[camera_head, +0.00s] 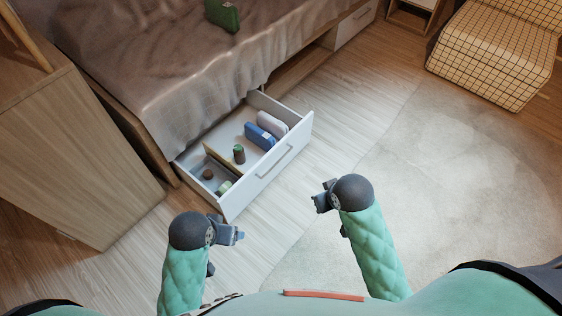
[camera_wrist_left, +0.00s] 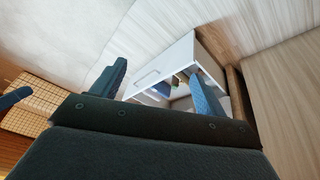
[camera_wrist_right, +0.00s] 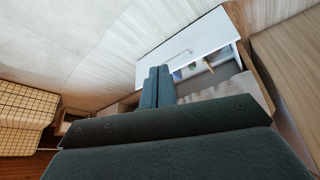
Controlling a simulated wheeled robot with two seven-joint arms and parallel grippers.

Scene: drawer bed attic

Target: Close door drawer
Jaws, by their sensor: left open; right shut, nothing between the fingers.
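A white drawer (camera_head: 282,160) stands pulled out from under the bed in the head view, its handle on the front panel. It holds a blue case, a whitish case and several small items. My left gripper (camera_head: 232,236) is open and empty, in front of the drawer's near corner and apart from it. My right gripper (camera_head: 318,198) is shut and empty, to the right of the drawer front and apart from it. The drawer also shows in the left wrist view (camera_wrist_left: 165,65), beyond the open fingers, and in the right wrist view (camera_wrist_right: 190,45), beyond the shut fingers.
The bed (camera_head: 140,60) with a brown cover stands behind the drawer, with a green object (camera_head: 222,14) on it. A wooden cabinet (camera_head: 70,160) is at the left. A pale rug (camera_head: 460,190) covers the right floor. A checked seat (camera_head: 495,50) stands at the upper right.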

